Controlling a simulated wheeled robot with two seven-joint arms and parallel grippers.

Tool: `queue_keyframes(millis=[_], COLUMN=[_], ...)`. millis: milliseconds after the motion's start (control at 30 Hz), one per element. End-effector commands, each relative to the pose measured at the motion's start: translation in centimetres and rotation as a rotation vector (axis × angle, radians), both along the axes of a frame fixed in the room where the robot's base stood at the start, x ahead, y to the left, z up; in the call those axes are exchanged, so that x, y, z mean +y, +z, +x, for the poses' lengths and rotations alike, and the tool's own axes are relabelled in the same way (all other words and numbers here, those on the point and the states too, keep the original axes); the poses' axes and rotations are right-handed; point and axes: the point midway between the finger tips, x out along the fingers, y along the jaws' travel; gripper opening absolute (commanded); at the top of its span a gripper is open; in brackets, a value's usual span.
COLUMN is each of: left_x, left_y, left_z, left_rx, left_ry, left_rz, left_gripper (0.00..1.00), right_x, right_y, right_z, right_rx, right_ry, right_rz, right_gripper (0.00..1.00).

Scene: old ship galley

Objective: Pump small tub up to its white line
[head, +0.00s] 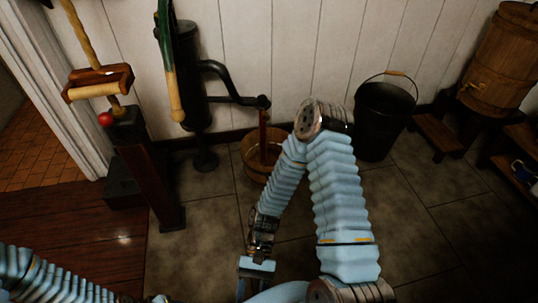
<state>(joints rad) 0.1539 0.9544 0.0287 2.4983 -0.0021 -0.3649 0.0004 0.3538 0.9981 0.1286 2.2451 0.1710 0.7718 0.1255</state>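The small wooden tub (252,150) stands on the floor tiles under the spout (240,99) of a black pump (192,85) at the wall. A narrow brown column (263,132), apparently water, runs from the spout end down into the tub. My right arm partly covers the tub; its white line and the level inside cannot be made out. The pump lever (168,55), dark green with a wooden grip, hangs downward at the pump's left side, with no gripper on it. My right gripper (255,282) points down at the bottom centre, its fingers unclear. My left arm shows at bottom left; its gripper is out of view.
A black bucket (383,120) stands right of the tub. A wooden barrel (501,60) with a tap sits at far right, by a low wooden step (438,134). A dark post with a red ball (105,119) and wooden handle stands left. Tiles at front right are clear.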

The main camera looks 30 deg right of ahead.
Motion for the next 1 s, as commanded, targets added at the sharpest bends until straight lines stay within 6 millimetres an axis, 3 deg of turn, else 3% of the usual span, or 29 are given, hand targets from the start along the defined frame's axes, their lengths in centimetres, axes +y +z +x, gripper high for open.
queue_keyframes(millis=[33, 133, 467, 1000], left_x=[0.0, 0.0, 0.0, 0.0], left_y=[0.0, 0.0, 0.2, 2.4], left_z=[0.0, 0.0, 0.0, 0.0], left_rx=[0.0, 0.0, 0.0, 0.0], left_ry=[0.0, 0.0, 0.0, 0.0], left_rz=[0.0, 0.0, 0.0, 0.0], left_gripper=[0.51, 0.51, 0.51, 0.51], right_x=[0.0, 0.0, -0.2, -4.4], right_y=[0.0, 0.0, 0.2, 3.6], right_z=[0.0, 0.0, 0.3, 5.1], right_rx=[0.0, 0.0, -0.002, -0.002], right_ry=[0.0, 0.0, -0.001, -0.001], right_rz=[0.0, 0.0, -0.001, 0.0], right_gripper=[0.59, 0.74, 0.74, 0.74])
